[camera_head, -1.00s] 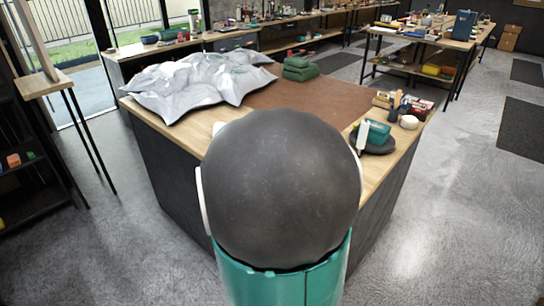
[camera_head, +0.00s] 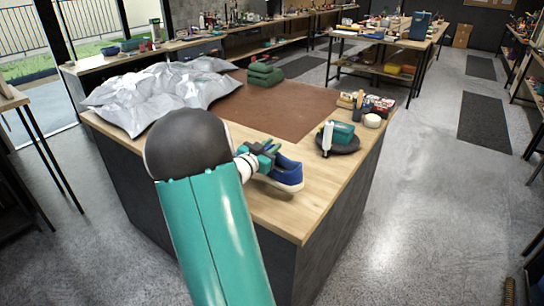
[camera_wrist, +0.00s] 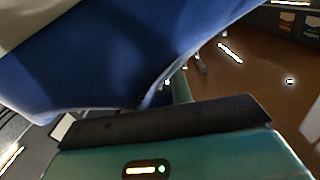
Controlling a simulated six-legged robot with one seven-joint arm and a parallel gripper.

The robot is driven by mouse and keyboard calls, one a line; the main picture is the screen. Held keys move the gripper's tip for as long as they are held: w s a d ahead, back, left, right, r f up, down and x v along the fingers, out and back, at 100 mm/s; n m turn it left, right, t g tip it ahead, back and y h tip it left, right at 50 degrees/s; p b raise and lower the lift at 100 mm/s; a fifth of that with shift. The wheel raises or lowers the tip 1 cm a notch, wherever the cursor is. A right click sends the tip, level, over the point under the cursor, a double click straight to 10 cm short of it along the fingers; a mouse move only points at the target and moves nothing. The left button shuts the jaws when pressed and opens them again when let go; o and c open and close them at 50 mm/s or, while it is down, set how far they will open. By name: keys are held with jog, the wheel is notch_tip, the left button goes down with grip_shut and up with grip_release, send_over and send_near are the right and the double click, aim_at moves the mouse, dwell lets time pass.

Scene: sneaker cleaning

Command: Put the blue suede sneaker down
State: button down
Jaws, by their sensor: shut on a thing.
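The blue suede sneaker (camera_head: 286,174) with a white sole is at my gripper (camera_head: 264,158), over the front part of the wooden workbench (camera_head: 275,210). My gripper is shut on the sneaker. In the wrist view the blue sneaker (camera_wrist: 100,60) fills the upper left, close against the dark finger edge (camera_wrist: 165,125). Whether its sole touches the wood or hangs just above it, I cannot tell. My arm hides part of the bench's left front.
A brown mat (camera_head: 285,105) covers the bench middle and is bare. A crumpled silver sheet (camera_head: 160,95) lies at left, folded green cloths (camera_head: 264,74) at the back. A round dark tray (camera_head: 338,145) with bottle and teal box stands right of the sneaker.

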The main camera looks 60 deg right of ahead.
jog(key=shift+d+f, duration=0.45)
notch_tip(320, 180, down, 3)
jog(key=shift+d+f, duration=0.15)
jog(key=shift+f, duration=0.05)
jog(key=c, duration=1.2)
grip_release()
jog(key=shift+c, duration=0.2)
jog(key=w+a, duration=0.1)
jog(key=a, duration=1.1)
jog(key=shift+w, duration=0.4)
